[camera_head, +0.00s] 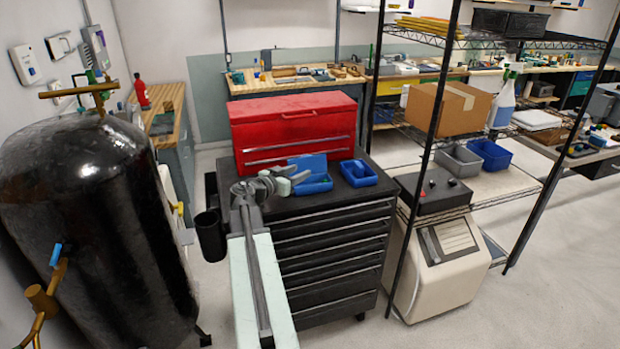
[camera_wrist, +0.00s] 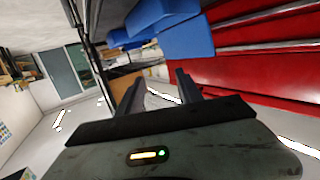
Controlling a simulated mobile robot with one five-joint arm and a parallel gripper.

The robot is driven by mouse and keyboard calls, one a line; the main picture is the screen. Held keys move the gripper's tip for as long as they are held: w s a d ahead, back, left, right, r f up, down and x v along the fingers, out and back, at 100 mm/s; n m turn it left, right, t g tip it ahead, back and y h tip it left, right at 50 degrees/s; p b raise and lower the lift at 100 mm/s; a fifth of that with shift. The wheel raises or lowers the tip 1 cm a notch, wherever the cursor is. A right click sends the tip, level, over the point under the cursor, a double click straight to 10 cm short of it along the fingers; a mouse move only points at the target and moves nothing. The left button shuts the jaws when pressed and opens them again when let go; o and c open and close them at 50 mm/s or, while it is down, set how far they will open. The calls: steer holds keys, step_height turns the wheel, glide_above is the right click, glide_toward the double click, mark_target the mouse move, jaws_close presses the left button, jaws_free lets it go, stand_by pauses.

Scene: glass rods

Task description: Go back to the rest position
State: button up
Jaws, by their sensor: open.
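My gripper (camera_head: 297,175) is in front of the red toolbox (camera_head: 292,131), above the black drawer cabinet (camera_head: 335,245). It also shows in the wrist view (camera_wrist: 160,86), where its two fingers stand apart with nothing between them. A blue open bin (camera_head: 310,181) sits on the cabinet top close to the gripper, partly behind it. A second blue bin (camera_head: 358,173) sits to its right. In the wrist view the red toolbox (camera_wrist: 265,70) fills the right side, with a blue bin (camera_wrist: 187,38) beside it. I cannot make out any glass rods.
A large black tank (camera_head: 90,220) stands at the left. A wire shelf with a cardboard box (camera_head: 447,108) and a beige machine (camera_head: 440,268) stand at the right. A black cup-like holder (camera_head: 210,236) is beside my arm. Open floor lies at the lower right.

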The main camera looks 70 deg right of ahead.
stand_by(0.5)
steer(key=w+a+f+n+t+p, duration=0.1)
steer(key=w+a+n+t, duration=0.15)
steer(key=w+a, duration=0.8)
steer(key=w+a+n+t, duration=0.1)
steer(key=w+a+t, duration=0.45)
steer(key=w, duration=0.75)
steer(key=w+a+f+n+y, duration=0.1)
steer(key=w+a+f+y, duration=0.15)
steer(key=a, duration=0.45)
steer(key=w+a+f+n+y, duration=0.1)
steer(key=w+a+f, duration=0.15)
steer(key=a, duration=0.45)
steer(key=w+a+f+n+y, duration=0.1)
steer(key=w+a+f+n, duration=0.15)
steer(key=a, duration=0.45)
steer(key=s+a+f+n+g+y, duration=0.1)
steer(key=s+a+f+n+y, duration=0.1)
steer(key=a, duration=0.9)
steer(key=s+a+f+n+g+y, duration=0.1)
steer(key=s+a+f+n+y, duration=0.2)
steer(key=a+n, duration=0.4)
steer(key=s+a+f+n+g+y+p, duration=0.1)
steer(key=a+f+n+y, duration=0.3)
steer(key=a, duration=1.1)
steer(key=shift+s+f+g+y, duration=0.3)
steer(key=shift+s+y, duration=0.55)
steer(key=shift+y, duration=0.2)
